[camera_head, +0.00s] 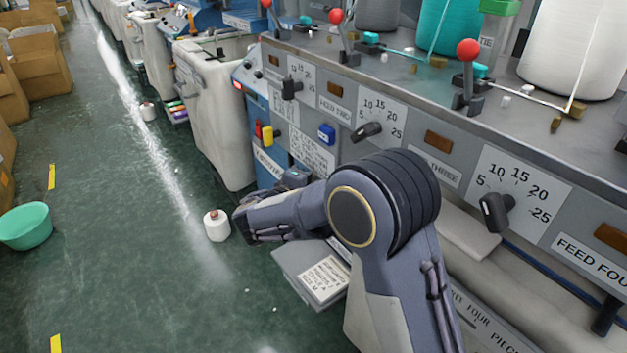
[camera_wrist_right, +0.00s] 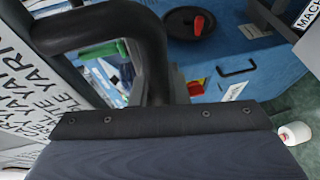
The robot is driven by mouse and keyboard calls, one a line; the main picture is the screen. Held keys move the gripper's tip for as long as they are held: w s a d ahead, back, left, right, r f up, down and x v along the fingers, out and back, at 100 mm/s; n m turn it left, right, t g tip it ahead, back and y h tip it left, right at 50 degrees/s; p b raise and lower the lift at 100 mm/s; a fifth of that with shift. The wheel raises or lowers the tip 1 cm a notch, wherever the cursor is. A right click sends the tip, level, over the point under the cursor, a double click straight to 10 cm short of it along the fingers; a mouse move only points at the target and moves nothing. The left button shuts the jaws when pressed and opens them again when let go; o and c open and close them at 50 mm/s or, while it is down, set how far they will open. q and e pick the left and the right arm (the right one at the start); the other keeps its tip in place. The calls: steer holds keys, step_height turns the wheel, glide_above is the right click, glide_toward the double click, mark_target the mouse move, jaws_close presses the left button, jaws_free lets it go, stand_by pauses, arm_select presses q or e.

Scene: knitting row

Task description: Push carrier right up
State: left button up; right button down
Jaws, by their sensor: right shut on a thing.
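My right arm comes in from the bottom of the head view, and its gripper (camera_head: 250,226) reaches left, low beside the machine front. The fingertips are not clearly visible there. In the right wrist view a thick black bent bar (camera_wrist_right: 152,55) rises just beyond my dark wrist housing. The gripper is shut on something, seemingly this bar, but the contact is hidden. I cannot tell for certain which part is the carrier. Red-knobbed levers (camera_head: 467,78) stand along the machine's grey top (camera_head: 400,72). My left gripper is not in view.
Feed dials (camera_head: 514,195) line the grey machine front. A grey tray with a label (camera_head: 318,278) lies below my wrist. A white yarn cone (camera_head: 217,226) stands on the floor, with a green basin (camera_head: 25,226) at far left. The green aisle between is mostly clear.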

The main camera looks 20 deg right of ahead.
mark_target(307, 109)
step_height(307, 109, up, 18)
steer(key=p, duration=0.6)
steer(key=shift+r, duration=0.2)
step_height(307, 109, up, 22)
steer(key=p, duration=1.2)
steer(key=shift+r, duration=0.15)
steer(key=shift+d, duration=0.1)
steer(key=c, duration=1.7)
jaws_free()
steer(key=shift+o, duration=1.5)
steer(key=b+v, duration=0.1)
steer(key=v, duration=0.7)
steer(key=shift+b, duration=0.35)
